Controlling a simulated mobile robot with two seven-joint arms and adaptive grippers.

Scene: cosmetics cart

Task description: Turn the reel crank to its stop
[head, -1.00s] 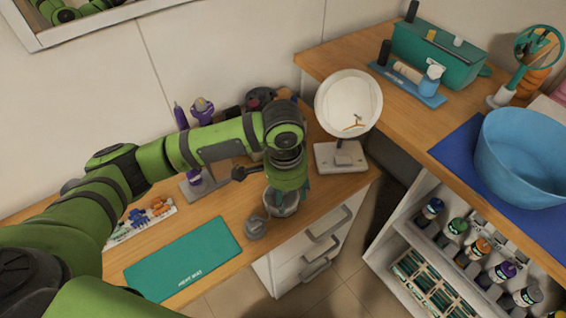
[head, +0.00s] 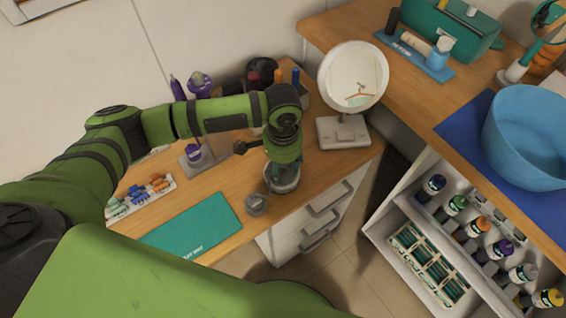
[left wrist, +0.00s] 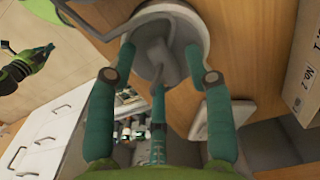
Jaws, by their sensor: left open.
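A grey round drum (head: 281,182), which I take for the reel, stands on the wooden counter near its front edge. A small grey piece (head: 256,204) is just left of it; I cannot tell whether it is the crank's knob. My left gripper (head: 284,163) points down over the drum and hides part of it. In the left wrist view its teal fingers (left wrist: 168,68) are open, either side of a grey curved part (left wrist: 165,50) inside a pale round rim (left wrist: 203,25). Contact is unclear. A green and dark gripper (left wrist: 35,62), apparently my right one, shows at the left; its jaws are unclear.
A round mirror (head: 353,75) stands close right of the drum. A teal mat (head: 195,228) lies at the front left, and purple bottles (head: 199,83) stand behind. White drawers (head: 318,218) are below the edge. A blue bowl (head: 530,145) sits on the right counter.

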